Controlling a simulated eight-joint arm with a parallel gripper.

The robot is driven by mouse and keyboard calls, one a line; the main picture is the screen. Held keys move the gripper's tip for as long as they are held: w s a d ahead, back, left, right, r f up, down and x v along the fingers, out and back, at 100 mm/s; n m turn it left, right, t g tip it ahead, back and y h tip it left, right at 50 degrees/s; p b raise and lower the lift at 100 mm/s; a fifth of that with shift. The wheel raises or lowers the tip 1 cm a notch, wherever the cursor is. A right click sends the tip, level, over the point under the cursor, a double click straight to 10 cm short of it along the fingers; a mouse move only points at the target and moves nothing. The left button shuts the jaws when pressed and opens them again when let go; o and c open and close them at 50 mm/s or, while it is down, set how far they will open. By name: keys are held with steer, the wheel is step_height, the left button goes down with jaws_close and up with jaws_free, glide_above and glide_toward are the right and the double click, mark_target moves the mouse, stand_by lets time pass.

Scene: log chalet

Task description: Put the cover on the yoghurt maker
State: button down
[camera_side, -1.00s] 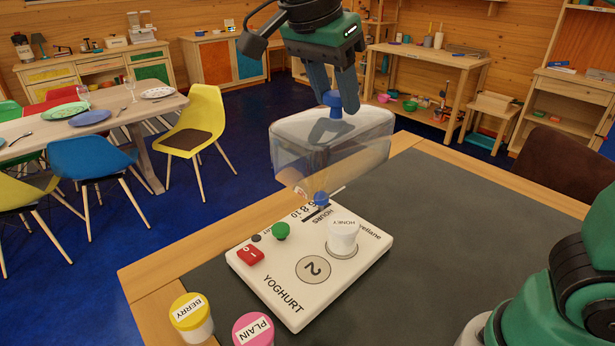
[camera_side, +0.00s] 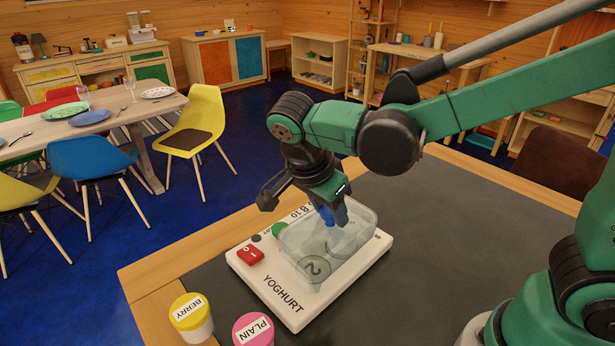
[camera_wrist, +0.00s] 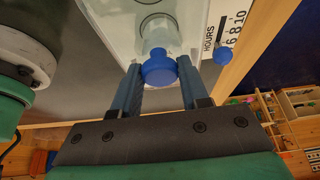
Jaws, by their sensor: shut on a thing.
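The cover (camera_side: 296,240) is a clear box with a blue knob (camera_wrist: 158,70) on top. My gripper (camera_side: 331,214) is shut on that knob, with one finger on each side of it in the wrist view (camera_wrist: 158,74).
A yellow-lidded berry jar (camera_side: 191,316) and a pink-lidded plain jar (camera_side: 253,331) stand in front of the base. The base carries a red switch (camera_side: 250,255), a green knob (camera_side: 279,230) and a blue slider knob (camera_wrist: 222,55). The dark tabletop (camera_side: 470,240) is clear at right.

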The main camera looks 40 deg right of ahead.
steer(key=shift+f, duration=0.45)
steer(key=shift+c, duration=2.2)
jaws_free()
